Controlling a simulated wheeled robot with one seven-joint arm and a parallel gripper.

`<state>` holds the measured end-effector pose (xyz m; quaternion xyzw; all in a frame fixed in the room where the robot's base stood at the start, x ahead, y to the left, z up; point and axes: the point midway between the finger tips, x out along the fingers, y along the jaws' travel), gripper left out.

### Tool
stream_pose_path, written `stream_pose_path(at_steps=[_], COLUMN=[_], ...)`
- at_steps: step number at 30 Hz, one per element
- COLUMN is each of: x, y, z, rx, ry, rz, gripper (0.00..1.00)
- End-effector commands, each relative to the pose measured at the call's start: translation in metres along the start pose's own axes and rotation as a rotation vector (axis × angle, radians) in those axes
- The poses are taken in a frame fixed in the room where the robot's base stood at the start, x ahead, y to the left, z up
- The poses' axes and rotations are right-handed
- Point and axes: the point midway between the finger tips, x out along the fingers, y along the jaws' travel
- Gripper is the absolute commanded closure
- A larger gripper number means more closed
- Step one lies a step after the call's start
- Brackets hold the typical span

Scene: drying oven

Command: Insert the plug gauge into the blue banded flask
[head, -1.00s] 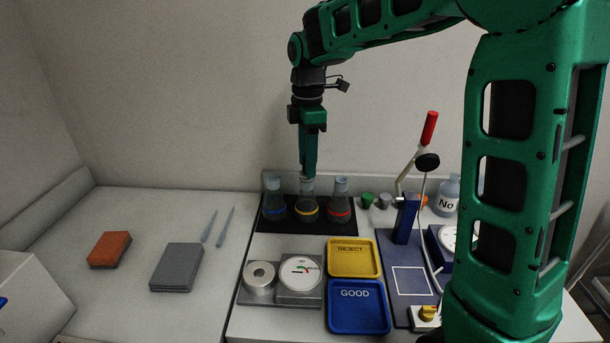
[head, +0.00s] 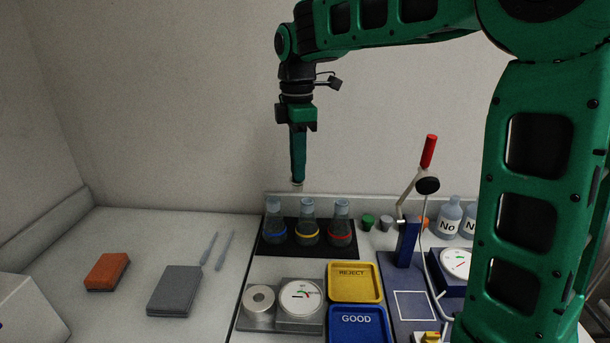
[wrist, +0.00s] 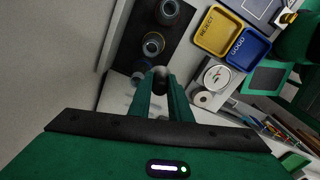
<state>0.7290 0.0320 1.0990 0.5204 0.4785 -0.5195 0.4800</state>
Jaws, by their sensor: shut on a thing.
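The blue banded flask (head: 274,225) stands at the left of three flasks on a black mat; in the wrist view it is partly hidden at the fingertips (wrist: 141,69). My gripper (head: 297,178) points down with its fingers together, above the flask necks and between the blue and yellow banded flasks. It is shut on the plug gauge (head: 297,184), of which only a small pale end shows below the fingers. In the wrist view the plug gauge (wrist: 160,73) is a small dark-faced round end between the fingertips. It is apart from the blue banded flask.
The yellow banded flask (head: 307,226) and red banded flask (head: 340,228) stand close to the right. A yellow REJECT tray (head: 354,283), blue GOOD tray (head: 358,326) and dial gauge (head: 301,295) lie in front. A lever stand (head: 408,243) is at right.

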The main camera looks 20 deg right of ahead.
Motion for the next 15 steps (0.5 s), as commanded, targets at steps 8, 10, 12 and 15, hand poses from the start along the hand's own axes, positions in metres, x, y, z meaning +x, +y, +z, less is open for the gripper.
stream_pose_path(at_steps=[8, 10, 12, 15], x=[-0.032, -0.038, -0.041, -0.045], y=[-0.033, -0.039, -0.043, -0.047], z=[-0.042, -0.049, -0.054, -0.059], rx=[-0.002, -0.002, 0.000, 0.000], ry=[0.000, 0.001, 0.000, 0.000], rz=[0.002, 0.002, 0.001, 0.000], gripper=[1.00, 1.00, 1.00, 1.00])
